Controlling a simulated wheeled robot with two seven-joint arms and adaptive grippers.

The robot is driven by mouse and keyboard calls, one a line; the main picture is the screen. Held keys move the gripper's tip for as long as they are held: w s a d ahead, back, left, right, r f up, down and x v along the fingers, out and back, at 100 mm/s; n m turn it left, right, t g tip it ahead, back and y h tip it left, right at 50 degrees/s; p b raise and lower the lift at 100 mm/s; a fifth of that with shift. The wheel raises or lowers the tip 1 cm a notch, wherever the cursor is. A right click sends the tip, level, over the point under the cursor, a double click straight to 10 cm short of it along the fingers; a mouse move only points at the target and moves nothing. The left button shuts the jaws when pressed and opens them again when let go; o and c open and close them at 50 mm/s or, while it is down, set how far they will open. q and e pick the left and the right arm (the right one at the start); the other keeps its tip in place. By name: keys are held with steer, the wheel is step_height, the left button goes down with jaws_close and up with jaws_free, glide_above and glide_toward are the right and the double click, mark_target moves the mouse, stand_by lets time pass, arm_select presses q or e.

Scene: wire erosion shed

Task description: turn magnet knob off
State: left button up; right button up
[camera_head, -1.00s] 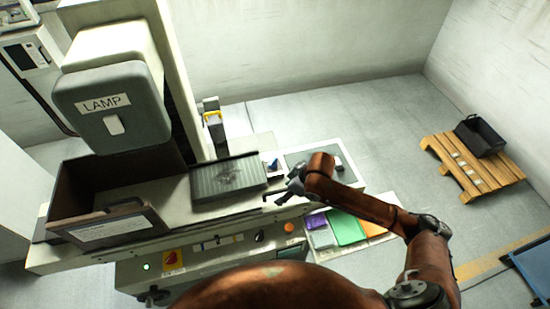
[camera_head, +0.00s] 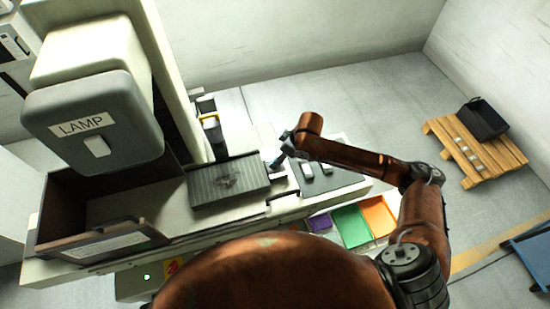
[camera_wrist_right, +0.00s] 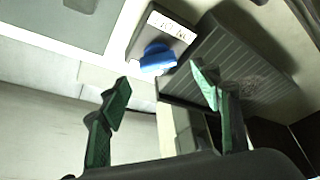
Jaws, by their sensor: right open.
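The blue magnet knob (camera_wrist_right: 158,58) shows in the right wrist view on a small pale block with a white label, whose text is too blurred to read. The block sits at the end of the dark ribbed magnet plate (camera_head: 228,183). My right gripper (camera_wrist_right: 162,92) is open and empty, its green-padded fingers apart on either side of the line to the knob and not visibly touching it. In the head view my right gripper (camera_head: 279,160) is just right of the plate and largely hides the knob. My left gripper is not in view.
A grey lamp head (camera_head: 95,125) hangs over the machine at left, above an open dark box. A yellow-topped item (camera_head: 210,122) stands behind the plate. Coloured trays (camera_head: 350,226) are at the front. A pallet (camera_head: 500,160) with a black crate (camera_head: 482,118) is far right.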

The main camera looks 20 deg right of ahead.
steer(key=x, duration=0.3)
steer(key=shift+w+d+f, duration=0.1)
steer(key=shift+w+f, duration=0.05)
steer(key=shift+f, duration=0.25)
steer(key=shift+w+f, duration=0.1)
steer(key=shift+f, duration=0.25)
steer(key=shift+a, duration=0.2)
steer(key=c, duration=1.1)
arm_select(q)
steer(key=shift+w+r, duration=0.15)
arm_select(e)
steer(key=shift+c, duration=0.3)
